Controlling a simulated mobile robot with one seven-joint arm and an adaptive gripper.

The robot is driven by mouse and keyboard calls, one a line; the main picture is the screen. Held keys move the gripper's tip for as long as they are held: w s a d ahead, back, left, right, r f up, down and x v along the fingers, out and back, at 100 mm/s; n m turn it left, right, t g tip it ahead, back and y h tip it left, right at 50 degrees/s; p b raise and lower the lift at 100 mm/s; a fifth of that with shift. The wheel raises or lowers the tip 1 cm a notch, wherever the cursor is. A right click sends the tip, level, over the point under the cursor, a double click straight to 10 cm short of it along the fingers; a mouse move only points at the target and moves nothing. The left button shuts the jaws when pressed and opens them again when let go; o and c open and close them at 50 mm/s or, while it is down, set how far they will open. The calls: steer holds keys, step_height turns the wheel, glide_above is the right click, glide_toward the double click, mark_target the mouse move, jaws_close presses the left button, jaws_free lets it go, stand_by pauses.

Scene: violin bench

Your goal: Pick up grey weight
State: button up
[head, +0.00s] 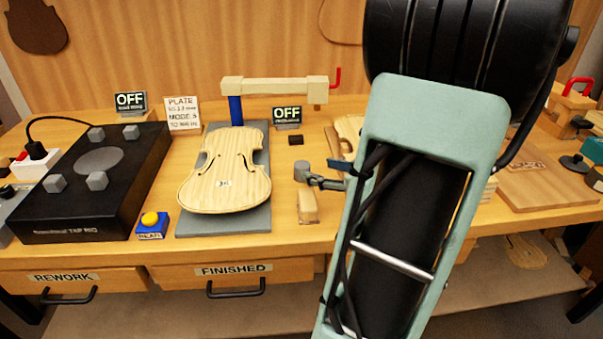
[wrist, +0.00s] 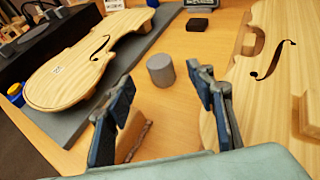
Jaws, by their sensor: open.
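The grey weight (wrist: 161,69) is a small plain cylinder standing upright on the wooden bench. In the wrist view it sits just beyond my fingertips, in line with the gap between them. It also shows in the head view (head: 301,171), right of the violin plate. My gripper (wrist: 160,92) is open and empty, with one blue-padded finger on each side of the gap. In the head view my gripper (head: 326,181) is close to the right of the weight, partly hidden by my arm. I see no contact with the weight.
A violin plate (head: 225,175) lies on a grey base left of the weight. Another violin body (wrist: 277,60) is close on the right. A small wooden block (head: 307,207) stands in front of the weight, and a black block (head: 296,139) lies behind it.

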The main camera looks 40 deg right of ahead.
mark_target(304, 165)
steer(key=shift+b+x, duration=0.65)
steer(key=shift+x, duration=2.55)
steer(key=shift+r, duration=0.2)
steer(key=shift+c, duration=0.4)
jaws_close()
